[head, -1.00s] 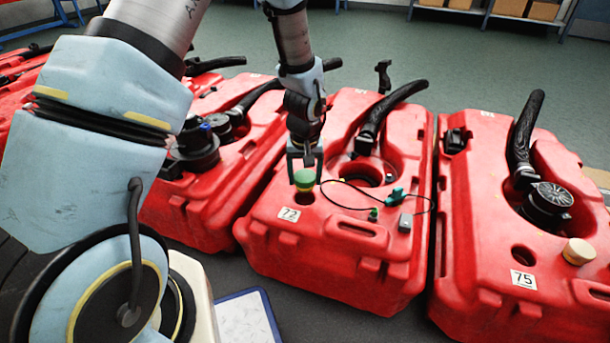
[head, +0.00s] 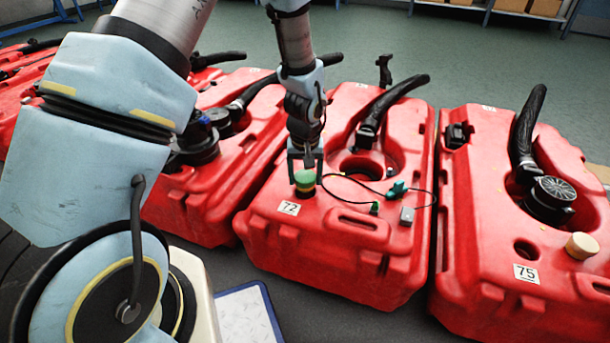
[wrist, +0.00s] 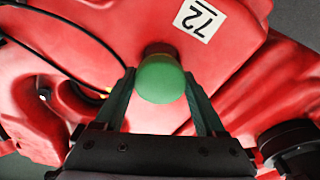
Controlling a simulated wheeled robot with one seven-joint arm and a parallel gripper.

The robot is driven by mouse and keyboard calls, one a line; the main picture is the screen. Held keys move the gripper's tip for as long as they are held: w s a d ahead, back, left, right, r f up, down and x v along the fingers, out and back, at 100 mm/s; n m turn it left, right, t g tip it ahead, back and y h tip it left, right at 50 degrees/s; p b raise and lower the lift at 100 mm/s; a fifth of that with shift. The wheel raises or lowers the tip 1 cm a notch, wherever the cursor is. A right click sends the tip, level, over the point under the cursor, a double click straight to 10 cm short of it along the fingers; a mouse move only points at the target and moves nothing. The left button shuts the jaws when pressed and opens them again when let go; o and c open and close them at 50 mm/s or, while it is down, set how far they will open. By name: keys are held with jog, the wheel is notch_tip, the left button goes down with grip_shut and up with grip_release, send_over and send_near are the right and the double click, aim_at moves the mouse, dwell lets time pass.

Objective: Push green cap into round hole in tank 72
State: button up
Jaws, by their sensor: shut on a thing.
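The green cap (head: 305,179) is a rounded knob held between the fingertips of my gripper (head: 304,168), above the front left of red tank 72 (head: 345,262). In the wrist view the cap (wrist: 160,80) sits between the two fingers of my gripper (wrist: 158,76). The dark round hole (wrist: 157,49) shows only as an edge past the cap; the cap hides most of it. The head view shows the cap over the hole, close to it. I cannot tell whether its lower end is inside. The white 72 label (head: 289,208) lies just in front.
A thin black cable (head: 350,185) with green connectors and a small grey box (head: 407,216) lies on the tank, right of the cap. Tank 75 (head: 500,220) stands to the right, with a beige cap (head: 582,245). A thick black hose (head: 385,110) rises behind.

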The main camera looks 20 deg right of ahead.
jog(key=shift+f, duration=0.35)
dwell(0.3)
jog(key=shift+f, duration=0.2)
jog(key=shift+f, duration=0.75)
dwell(1.5)
jog(key=o, duration=1.2)
jog(key=shift+o, duration=0.4)
jog(key=shift+a+f, duration=0.1)
jog(key=shift+a, duration=0.05)
jog(key=shift+b, duration=0.3)
